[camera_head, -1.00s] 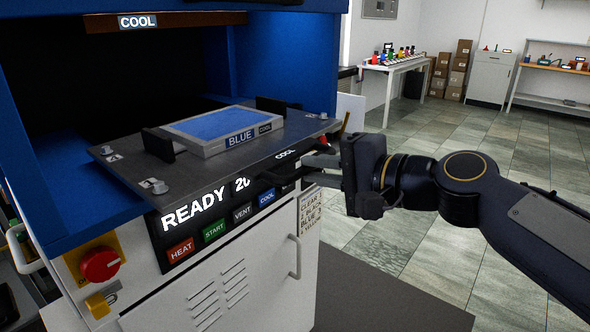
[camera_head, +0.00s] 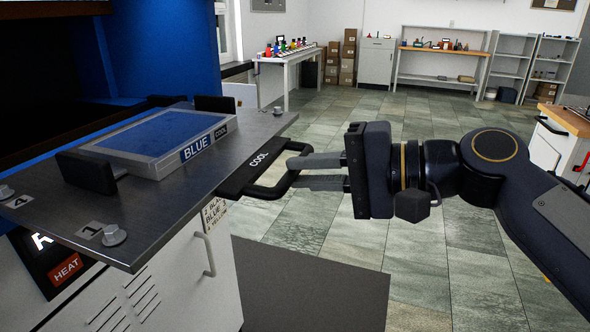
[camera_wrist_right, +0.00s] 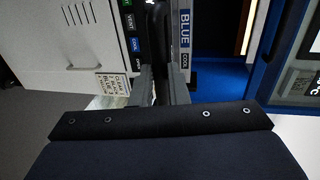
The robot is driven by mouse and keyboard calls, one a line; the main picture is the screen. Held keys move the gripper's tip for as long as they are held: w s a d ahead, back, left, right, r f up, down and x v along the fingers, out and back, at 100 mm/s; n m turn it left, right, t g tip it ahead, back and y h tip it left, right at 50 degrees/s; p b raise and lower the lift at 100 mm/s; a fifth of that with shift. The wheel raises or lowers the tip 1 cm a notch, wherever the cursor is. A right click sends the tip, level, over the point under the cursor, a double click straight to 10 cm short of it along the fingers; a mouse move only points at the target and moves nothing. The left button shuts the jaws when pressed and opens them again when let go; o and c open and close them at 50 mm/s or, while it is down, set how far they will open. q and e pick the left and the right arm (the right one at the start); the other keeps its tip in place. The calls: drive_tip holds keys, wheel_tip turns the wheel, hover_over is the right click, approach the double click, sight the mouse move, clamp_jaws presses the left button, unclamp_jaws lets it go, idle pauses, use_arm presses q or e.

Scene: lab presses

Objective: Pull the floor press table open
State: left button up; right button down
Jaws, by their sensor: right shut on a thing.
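The floor press table (camera_head: 180,215) is a grey metal plate that sticks out from the blue press at the left of the head view. Its black handle (camera_head: 258,176), marked COOL, is on the front edge. My right gripper (camera_head: 292,172) is shut on the handle's bar. In the right wrist view its grey fingers (camera_wrist_right: 160,88) lie on both sides of the dark handle. A mould with a blue top (camera_head: 160,140), labelled BLUE and COOL, sits on the table. My left gripper is not in view.
The blue press frame (camera_head: 170,50) rises at the left. The white cabinet (camera_head: 185,270) with a vertical handle is under the table. A dark mat (camera_head: 310,285) lies on the tiled floor. Benches and shelves stand far back, and the floor between is clear.

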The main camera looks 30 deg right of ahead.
drive_tip(key=shift+f, duration=0.1)
drive_tip(key=c, duration=1.7)
unclamp_jaws()
drive_tip(key=shift+s+d, duration=0.15)
drive_tip(key=v, duration=0.8)
